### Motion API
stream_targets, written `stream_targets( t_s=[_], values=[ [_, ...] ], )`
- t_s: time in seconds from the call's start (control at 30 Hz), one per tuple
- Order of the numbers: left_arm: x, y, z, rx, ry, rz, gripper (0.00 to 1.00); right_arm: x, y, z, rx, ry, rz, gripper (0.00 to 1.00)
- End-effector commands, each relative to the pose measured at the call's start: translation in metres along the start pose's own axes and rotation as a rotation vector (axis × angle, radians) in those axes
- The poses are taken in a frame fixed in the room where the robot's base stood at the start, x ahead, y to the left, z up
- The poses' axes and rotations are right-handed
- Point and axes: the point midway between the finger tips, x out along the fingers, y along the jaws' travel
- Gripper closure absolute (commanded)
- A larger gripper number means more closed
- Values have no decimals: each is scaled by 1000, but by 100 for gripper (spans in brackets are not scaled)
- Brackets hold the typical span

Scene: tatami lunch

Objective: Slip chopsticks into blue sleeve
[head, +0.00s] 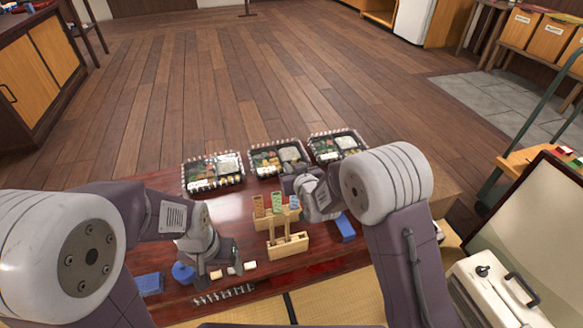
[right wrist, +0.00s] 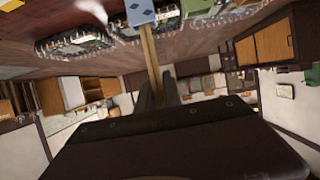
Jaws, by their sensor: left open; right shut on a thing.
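The blue sleeve (head: 294,202) stands upright in a wooden stand (head: 290,247), beside a green sleeve (head: 278,202) and an orange sleeve (head: 258,205). My right gripper (head: 318,207) is just right of the blue sleeve; its fingertips are hard to make out in the head view. In the right wrist view my right gripper (right wrist: 154,92) is shut on the pale wooden chopsticks (right wrist: 150,58). Their far end meets the patterned blue sleeve (right wrist: 140,12) there; I cannot tell whether they are inside it. My left gripper (head: 215,272) is open and empty, low over the table's front left.
Three packed lunch boxes (head: 213,173) line the table's far edge. A blue block (head: 345,228) lies right of the stand. A blue box (head: 150,284), a round blue object (head: 183,272), small cream pieces (head: 250,265) and a patterned strip (head: 225,294) lie at the front left.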

Motion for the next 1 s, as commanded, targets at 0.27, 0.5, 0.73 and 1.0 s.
stream_targets(
  t_s=[0.27,0.5,0.73,1.0],
  values=[
    [0,0,0,0,0,0,26,0,0,0,0,0,0,87],
    [0,0,0,0,0,0,26,0,0,0,0,0,0,65],
    [0,0,0,0,0,0,26,0,0,0,0,0,0,43],
    [0,0,0,0,0,0,26,0,0,0,0,0,0,43]
  ],
)
